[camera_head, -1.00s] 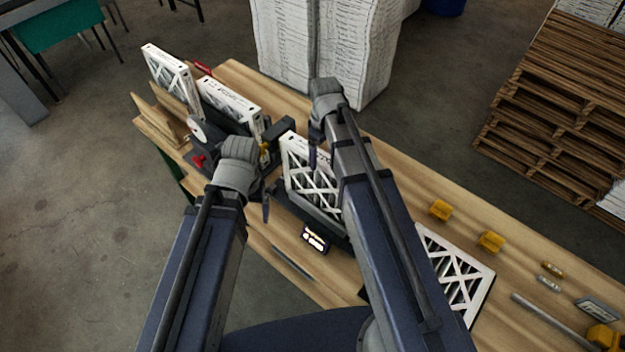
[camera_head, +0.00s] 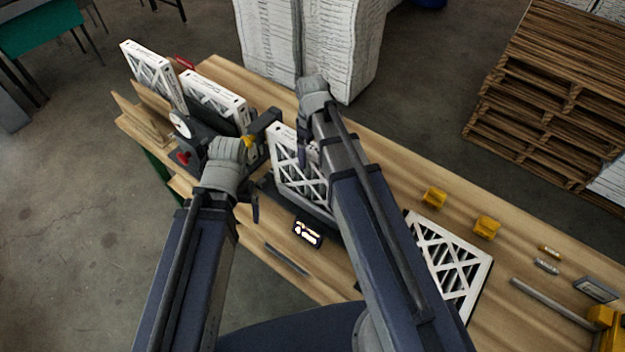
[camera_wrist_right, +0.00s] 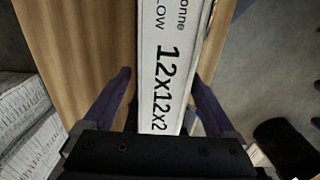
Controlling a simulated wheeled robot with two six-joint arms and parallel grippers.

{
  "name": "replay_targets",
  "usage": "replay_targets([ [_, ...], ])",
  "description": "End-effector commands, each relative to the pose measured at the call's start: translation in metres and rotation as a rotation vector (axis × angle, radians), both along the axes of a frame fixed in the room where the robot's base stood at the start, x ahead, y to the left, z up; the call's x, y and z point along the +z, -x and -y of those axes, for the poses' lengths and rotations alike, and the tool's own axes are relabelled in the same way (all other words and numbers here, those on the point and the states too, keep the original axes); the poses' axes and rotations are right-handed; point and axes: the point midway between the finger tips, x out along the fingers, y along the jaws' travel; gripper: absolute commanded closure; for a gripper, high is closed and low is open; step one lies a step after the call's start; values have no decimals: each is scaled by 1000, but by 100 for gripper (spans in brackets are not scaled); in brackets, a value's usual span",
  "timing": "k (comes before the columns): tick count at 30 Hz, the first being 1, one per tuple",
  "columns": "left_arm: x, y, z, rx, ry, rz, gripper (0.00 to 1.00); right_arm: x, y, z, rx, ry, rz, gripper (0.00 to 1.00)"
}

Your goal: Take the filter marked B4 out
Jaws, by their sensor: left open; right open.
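Several white-framed filters are in the head view; I cannot read a B4 mark on any. One filter (camera_head: 297,178) stands upright in a dark holder mid-table, partly hidden by my right arm. My right gripper (camera_head: 307,152) is open at its top edge. In the right wrist view the open fingers (camera_wrist_right: 160,85) lie either side of a filter edge printed "12x12x2" (camera_wrist_right: 170,60). My left gripper (camera_head: 253,178) is open and empty, left of that filter, beside a dark device with a round dial (camera_head: 180,124).
Two filters stand at the far left: one (camera_head: 150,70) by wooden slats, one (camera_head: 213,98) behind the device. Another filter (camera_head: 450,265) lies at the right. A small lit display (camera_head: 307,233), yellow blocks (camera_head: 434,197) and a metal rod (camera_head: 555,305) are on the wooden table (camera_head: 400,160).

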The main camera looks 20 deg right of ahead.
Motion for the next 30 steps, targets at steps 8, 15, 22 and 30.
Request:
replay_targets([
  [8,-39,0,0,1,1,2,9,-39,5,2,0,0,0,9],
  [15,-41,0,0,2,1,2,9,-41,5,1,0,0,0,9],
  [22,-41,0,0,2,1,2,9,-41,5,1,0,0,0,24],
  [30,-41,0,0,2,1,2,9,-41,5,1,0,0,0,55],
])
